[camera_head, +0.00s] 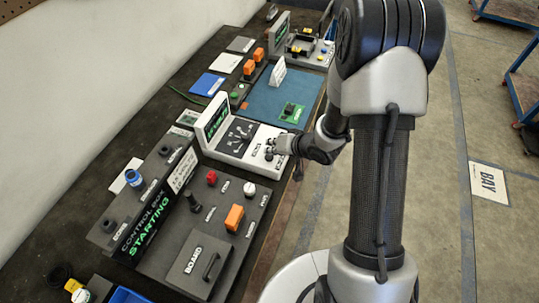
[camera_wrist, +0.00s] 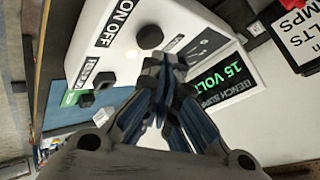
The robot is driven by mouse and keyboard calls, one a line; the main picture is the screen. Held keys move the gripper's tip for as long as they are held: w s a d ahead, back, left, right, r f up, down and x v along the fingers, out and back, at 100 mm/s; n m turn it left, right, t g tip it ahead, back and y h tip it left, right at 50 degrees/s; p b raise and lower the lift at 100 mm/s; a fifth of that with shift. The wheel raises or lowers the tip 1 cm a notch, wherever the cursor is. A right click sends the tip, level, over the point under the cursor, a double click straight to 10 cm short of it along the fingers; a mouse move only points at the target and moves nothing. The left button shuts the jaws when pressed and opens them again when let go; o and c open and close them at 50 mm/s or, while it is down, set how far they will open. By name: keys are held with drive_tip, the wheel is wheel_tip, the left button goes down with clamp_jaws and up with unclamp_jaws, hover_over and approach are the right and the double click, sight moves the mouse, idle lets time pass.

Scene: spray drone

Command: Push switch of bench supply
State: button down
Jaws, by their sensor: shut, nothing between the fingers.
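The bench supply (camera_head: 213,148) is a white console on the workbench with a green-lit screen. In the wrist view its white panel (camera_wrist: 205,75) shows a screen reading "15 VOLT" and a "BENCH SUPP…" label, partly hidden by my fingers. A printed "ON OFF" label (camera_wrist: 115,20) is at upper left. A round black knob (camera_wrist: 150,37) and a smaller dark control (camera_wrist: 103,80) stand on the panel; which one is the switch I cannot tell. My gripper (camera_head: 272,150) is shut and empty at the console's right end. Its fingertips (camera_wrist: 165,65) appear close to the round knob; contact is unclear.
In front stands the control box (camera_head: 150,215), its screen reading "STARTING", beside a dark panel with a red button (camera_head: 212,177) and an orange switch (camera_head: 234,217). Behind lies a blue mat (camera_head: 262,103) with a green circuit board (camera_head: 291,112). Open floor lies right of the bench.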

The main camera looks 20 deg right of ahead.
wheel_tip(320, 180, up, 6)
drive_tip(key=p, duration=0.6)
idle(0.4)
drive_tip(key=s+d+r+n+h+b, duration=0.1)
drive_tip(key=s+d+r+h+b, duration=0.15)
drive_tip(key=r, duration=0.55)
drive_tip(key=s+d+r+h+b, duration=0.1)
drive_tip(key=s+d+r+h, duration=0.3)
drive_tip(key=r, duration=0.4)
drive_tip(key=s+a+r+n+g+y+b, duration=0.1)
drive_tip(key=s+a+r, duration=0.1)
drive_tip(key=s, duration=0.8)
drive_tip(key=s+a+r+n+g+y+b, duration=0.1)
drive_tip(key=s+a, duration=0.4)
drive_tip(key=s, duration=0.6)
drive_tip(key=shift+s+a+r+g+b, duration=0.2)
drive_tip(key=shift+s+r+g+b, duration=0.1)
drive_tip(key=shift+r+g, duration=0.35)
